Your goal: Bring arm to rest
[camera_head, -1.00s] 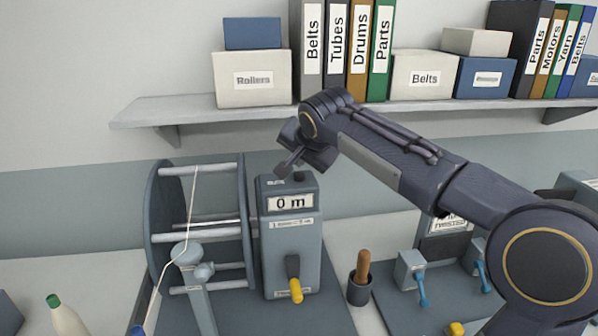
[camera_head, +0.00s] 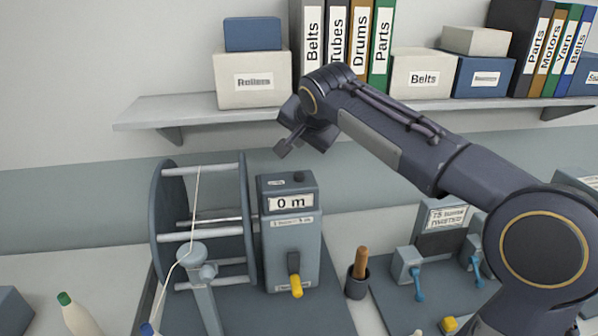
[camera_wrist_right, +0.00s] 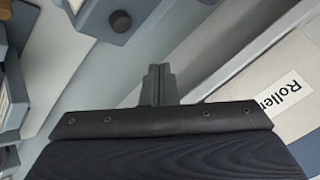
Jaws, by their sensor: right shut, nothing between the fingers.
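My right arm comes in from the right in the head view. Its gripper (camera_head: 282,150) hangs in the air above the grey counter box (camera_head: 291,238) that reads "0 m", clear of it and below the shelf. In the right wrist view the fingers of my right gripper (camera_wrist_right: 159,72) are together with nothing between them. My left gripper is not in view.
A reel (camera_head: 166,240) with white thread stands left of the counter box. The wall shelf (camera_head: 215,112) carries boxes and binders behind my right arm. A dark cup (camera_head: 357,284) with a wooden handle stands on the right. Bobbins (camera_head: 80,316) show at the lower left.

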